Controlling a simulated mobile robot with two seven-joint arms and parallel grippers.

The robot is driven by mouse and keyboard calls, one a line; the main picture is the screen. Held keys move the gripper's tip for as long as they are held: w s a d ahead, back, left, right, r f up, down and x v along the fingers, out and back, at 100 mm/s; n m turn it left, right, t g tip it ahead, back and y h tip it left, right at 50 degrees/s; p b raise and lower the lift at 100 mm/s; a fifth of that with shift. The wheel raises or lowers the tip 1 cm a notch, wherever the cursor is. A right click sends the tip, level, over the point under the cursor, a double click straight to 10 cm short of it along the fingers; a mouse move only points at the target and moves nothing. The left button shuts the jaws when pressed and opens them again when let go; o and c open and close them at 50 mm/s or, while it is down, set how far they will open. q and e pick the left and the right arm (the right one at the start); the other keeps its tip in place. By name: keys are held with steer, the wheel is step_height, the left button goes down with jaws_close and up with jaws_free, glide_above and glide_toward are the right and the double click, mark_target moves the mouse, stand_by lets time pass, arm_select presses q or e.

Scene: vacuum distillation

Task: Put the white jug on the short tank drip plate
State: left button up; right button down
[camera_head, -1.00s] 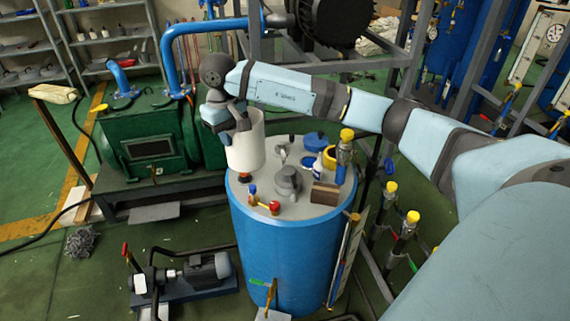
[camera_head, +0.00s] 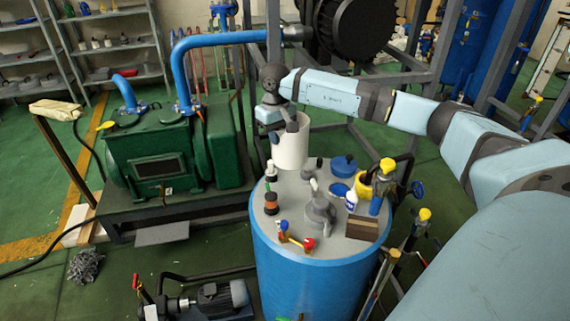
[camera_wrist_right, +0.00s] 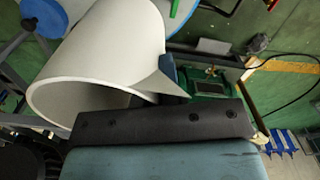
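The white jug (camera_head: 291,147) hangs upright from my right gripper (camera_head: 291,125) in the head view, over the back left edge of the short blue tank (camera_head: 310,285). In the right wrist view the jug (camera_wrist_right: 100,60) fills the upper left, its wide open rim towards the lower left and a pointed spout at its right. My right gripper appears shut on the jug; its fingertips are mostly hidden. I cannot make out the drip plate for certain. My left gripper is not in view.
The tank's grey top (camera_head: 285,215) carries valves, a blue cap (camera_head: 343,165), a small bottle and a brown block (camera_head: 362,228). A green pump (camera_head: 155,150) stands left, with a grey plate (camera_head: 162,233) before it. A motor (camera_head: 210,299) stands on the floor.

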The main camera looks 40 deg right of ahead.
mark_target(277, 163)
step_height(277, 163, down, 10)
steer(key=shift+r+p, duration=0.1)
steer(key=shift+p, duration=0.35)
step_height(277, 163, down, 5)
steer(key=shift+f, duration=0.1)
steer(key=shift+f, duration=0.15)
steer(key=c, duration=1.3)
jaws_free()
